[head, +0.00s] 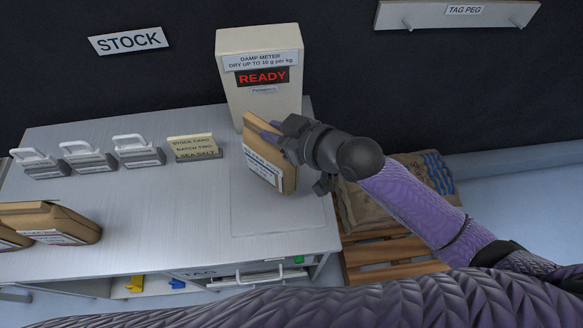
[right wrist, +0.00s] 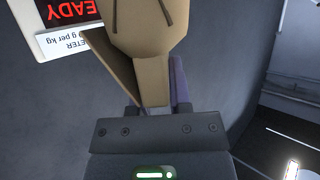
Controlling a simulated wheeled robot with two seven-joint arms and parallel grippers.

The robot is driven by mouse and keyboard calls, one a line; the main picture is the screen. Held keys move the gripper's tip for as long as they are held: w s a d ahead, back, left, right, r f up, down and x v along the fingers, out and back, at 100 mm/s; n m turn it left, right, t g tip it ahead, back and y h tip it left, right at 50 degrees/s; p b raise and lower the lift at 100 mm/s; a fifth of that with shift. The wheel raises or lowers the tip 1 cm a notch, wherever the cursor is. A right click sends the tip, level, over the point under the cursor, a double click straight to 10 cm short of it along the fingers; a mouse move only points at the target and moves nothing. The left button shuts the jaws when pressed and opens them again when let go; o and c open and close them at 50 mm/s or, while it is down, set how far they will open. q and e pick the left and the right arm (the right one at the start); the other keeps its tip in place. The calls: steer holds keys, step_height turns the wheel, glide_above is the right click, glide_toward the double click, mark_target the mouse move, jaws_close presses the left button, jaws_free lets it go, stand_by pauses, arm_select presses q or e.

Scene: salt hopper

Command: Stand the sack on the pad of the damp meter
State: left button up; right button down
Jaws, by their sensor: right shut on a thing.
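The damp meter (head: 228,98) is a beige upright box at the back of the table, its display reading READY. Its pad (head: 280,222) looks like a thin outlined plate on the tabletop in front. My right gripper (head: 272,133) is shut on the top of a brown paper sack (head: 266,158) with a white label. The sack is over the pad, leaning in the picture. I cannot tell whether its base touches the pad. In the right wrist view the sack (right wrist: 150,70) is between the fingers, near the meter's label (right wrist: 68,40). My left gripper is not in view.
More sacks (head: 62,222) lie at the table's left. White-handled blocks (head: 88,158) and a stock card (head: 193,147) reading sea salt stand along the back. Larger sacks on a wooden pallet (head: 385,252) are at right. The table's middle is clear.

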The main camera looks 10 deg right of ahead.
mark_target(276, 149)
step_height(276, 149, down, 6)
steer(key=shift+a+r+b, duration=0.1)
steer(key=shift+r+b, duration=0.15)
steer(key=shift+b, duration=0.6)
step_height(276, 149, down, 3)
steer(key=shift+r+b, duration=0.1)
steer(key=shift+b, duration=0.5)
steer(key=shift+f, duration=0.3)
steer(key=shift+r, duration=0.1)
steer(key=shift+f, duration=0.2)
steer(key=c, duration=0.6)
jaws_free()
steer(key=shift+o, duration=0.2)
